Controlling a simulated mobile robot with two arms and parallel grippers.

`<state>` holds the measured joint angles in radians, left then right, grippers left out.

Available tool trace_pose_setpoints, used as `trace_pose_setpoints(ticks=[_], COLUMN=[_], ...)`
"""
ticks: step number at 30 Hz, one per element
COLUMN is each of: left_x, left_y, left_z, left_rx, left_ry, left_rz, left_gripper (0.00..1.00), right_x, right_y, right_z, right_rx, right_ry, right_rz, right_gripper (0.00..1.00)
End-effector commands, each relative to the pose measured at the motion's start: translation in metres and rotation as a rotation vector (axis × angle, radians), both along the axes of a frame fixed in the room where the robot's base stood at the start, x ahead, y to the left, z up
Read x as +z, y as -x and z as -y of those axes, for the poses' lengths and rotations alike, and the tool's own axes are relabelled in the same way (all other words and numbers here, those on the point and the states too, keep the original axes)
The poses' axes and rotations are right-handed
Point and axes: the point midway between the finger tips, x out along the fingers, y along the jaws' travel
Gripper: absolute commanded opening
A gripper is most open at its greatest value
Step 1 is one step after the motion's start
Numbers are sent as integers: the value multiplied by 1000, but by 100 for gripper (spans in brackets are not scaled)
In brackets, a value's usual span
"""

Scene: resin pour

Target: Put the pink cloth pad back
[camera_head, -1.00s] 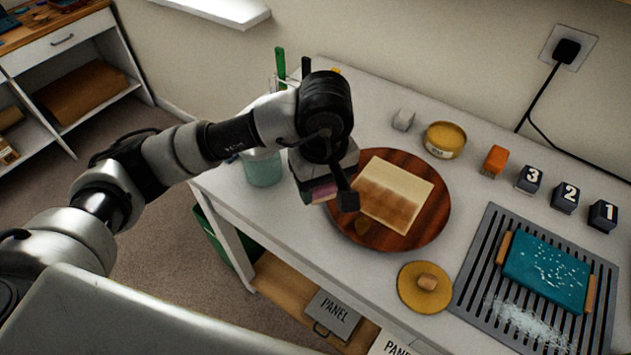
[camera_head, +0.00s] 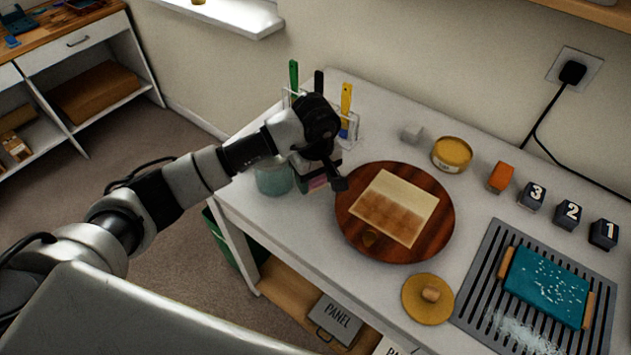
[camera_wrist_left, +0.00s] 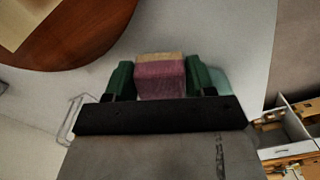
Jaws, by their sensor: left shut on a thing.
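My left gripper (camera_wrist_left: 160,85) is shut on the pink cloth pad (camera_wrist_left: 160,76), which has a tan layer at its far side in the left wrist view. In the head view the pink pad (camera_head: 318,183) shows low between the fingers, over the white table between a teal jar and the round wooden board. The gripper itself mostly hides it there. I cannot tell whether the pad touches the table. My right gripper is not in view.
The round wooden board (camera_head: 430,245) holds a pale panel (camera_head: 397,205). A teal jar (camera_head: 273,180) stands close left of the gripper, and a tool rack (camera_head: 352,128) behind it. A yellow tin (camera_head: 452,153), a round yellow lid (camera_head: 415,305) and a slotted grey tray (camera_head: 480,280) stand further right.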

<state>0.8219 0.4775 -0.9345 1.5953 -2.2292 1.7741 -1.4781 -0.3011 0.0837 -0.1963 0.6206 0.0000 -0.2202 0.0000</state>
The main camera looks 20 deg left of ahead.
Motion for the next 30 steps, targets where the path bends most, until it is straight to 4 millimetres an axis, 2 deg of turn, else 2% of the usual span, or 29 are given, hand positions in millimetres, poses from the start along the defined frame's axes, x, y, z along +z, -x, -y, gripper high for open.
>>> trace_pose_setpoints(ticks=[3,6,18,19,23,30], left_x=[-16,-25,-31,-29,-29,-29], left_y=[1,1,0,0,1,1], left_z=[1,1,1,1,1,1], left_rx=[1,0,-1,-1,-1,-1], left_ry=[2,1,-1,0,0,0], left_rz=[-6,-1,1,0,0,0], left_gripper=[36,36,36,59,79,80], right_x=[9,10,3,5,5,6], right_y=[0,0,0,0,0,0], right_z=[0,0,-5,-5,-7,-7], right_rx=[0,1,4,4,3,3], right_ry=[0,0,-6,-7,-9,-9], right_rz=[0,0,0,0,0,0], right_gripper=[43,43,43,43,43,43])
